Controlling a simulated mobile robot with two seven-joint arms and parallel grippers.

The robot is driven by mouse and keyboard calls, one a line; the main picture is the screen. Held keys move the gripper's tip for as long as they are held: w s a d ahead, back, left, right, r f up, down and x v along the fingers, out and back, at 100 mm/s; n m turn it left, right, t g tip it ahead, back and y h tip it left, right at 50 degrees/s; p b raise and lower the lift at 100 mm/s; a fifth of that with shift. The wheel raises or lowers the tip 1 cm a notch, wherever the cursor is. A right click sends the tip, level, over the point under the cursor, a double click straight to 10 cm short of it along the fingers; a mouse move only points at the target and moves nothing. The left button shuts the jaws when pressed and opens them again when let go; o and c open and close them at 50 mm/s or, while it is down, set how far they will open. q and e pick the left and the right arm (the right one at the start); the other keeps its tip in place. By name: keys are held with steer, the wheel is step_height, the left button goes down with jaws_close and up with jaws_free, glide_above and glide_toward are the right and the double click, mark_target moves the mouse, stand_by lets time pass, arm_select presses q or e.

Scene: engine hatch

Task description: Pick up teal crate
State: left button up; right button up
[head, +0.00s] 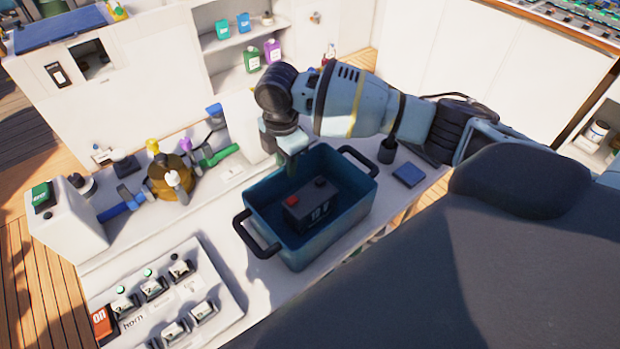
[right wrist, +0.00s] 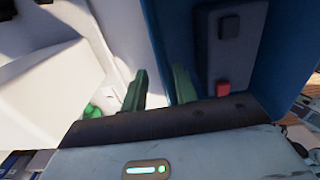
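The teal crate (head: 335,225) stands on the white counter, upright, with a dark handle at each end. A dark battery (head: 312,205) with a red terminal lies inside it. My right gripper (head: 291,150) reaches down at the crate's far long wall. In the right wrist view, the right gripper's green fingers (right wrist: 160,82) are apart, with the crate's blue wall (right wrist: 158,45) running between them. A light gap shows between the left finger and the wall. The battery (right wrist: 222,55) also shows there, to the right of the fingers. My left gripper is not in view.
A panel with several switches (head: 165,300) lies left of the crate. Tools in a brown holder (head: 170,178) stand behind it on the left. A small blue box (head: 408,174) and a dark cylinder (head: 388,150) are close by on the right.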

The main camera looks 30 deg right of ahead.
mark_target(287, 191)
steer(key=shift+s+a+f, duration=0.1)
steer(key=shift+f, duration=1.2)
steer(key=shift+s+a+f, duration=0.1)
steer(key=shift+f, duration=1.2)
jaws_close()
steer(key=shift+w+r, duration=0.1)
steer(key=shift+r, duration=0.05)
